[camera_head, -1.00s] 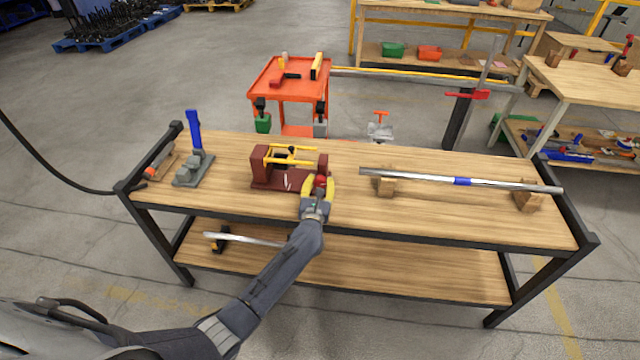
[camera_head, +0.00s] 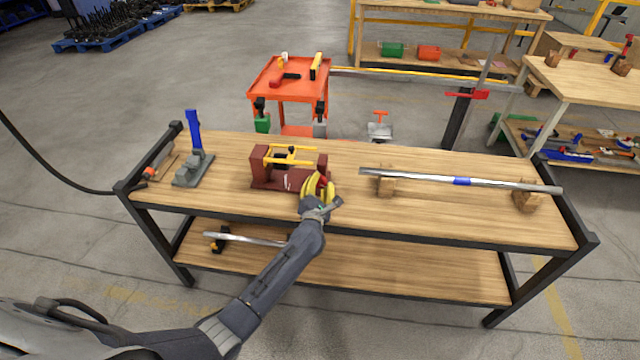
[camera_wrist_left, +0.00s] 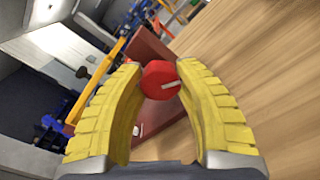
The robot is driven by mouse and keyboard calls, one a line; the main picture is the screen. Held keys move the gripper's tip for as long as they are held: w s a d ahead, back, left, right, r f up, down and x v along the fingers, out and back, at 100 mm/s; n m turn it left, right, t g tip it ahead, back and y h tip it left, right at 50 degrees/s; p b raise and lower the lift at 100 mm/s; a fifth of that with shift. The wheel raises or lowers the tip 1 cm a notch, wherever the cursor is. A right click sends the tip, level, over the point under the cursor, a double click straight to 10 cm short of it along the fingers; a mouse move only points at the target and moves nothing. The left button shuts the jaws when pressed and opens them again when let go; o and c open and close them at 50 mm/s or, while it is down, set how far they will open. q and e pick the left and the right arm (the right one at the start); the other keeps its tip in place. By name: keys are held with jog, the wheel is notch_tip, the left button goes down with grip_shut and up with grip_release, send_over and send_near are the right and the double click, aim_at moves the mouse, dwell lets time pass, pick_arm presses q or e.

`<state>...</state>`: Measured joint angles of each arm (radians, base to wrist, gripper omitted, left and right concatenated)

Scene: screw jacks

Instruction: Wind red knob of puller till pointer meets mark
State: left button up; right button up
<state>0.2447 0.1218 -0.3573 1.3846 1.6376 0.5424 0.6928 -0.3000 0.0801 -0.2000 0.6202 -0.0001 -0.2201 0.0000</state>
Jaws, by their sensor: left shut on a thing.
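The puller (camera_head: 270,178) is a dark red frame with yellow bars on top, standing on the workbench left of its middle. Its red knob (camera_wrist_left: 160,80) has a pale line on its face and shows between the yellow fingers in the left wrist view. My left gripper (camera_head: 318,188) is at the puller's right end, its fingers (camera_wrist_left: 161,88) closed around the knob from both sides. In the head view the fingers mostly hide the knob. The pointer and mark cannot be made out. My right gripper is not in view.
A grey stand with a blue handle (camera_head: 194,130) is at the bench's left end. A long metal bar (camera_head: 410,177) lies on wooden blocks to the right. An orange cart (camera_head: 290,78) stands behind the bench. Bare wood lies in front of the bar.

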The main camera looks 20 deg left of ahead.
pick_arm(q)
jog(key=m, duration=1.3)
jog(key=shift+f+m, duration=0.1)
jog(key=shift+m, duration=0.2)
jog(key=shift+c, duration=0.2)
jog(key=o, duration=1.3)
jog(key=shift+f, duration=0.1)
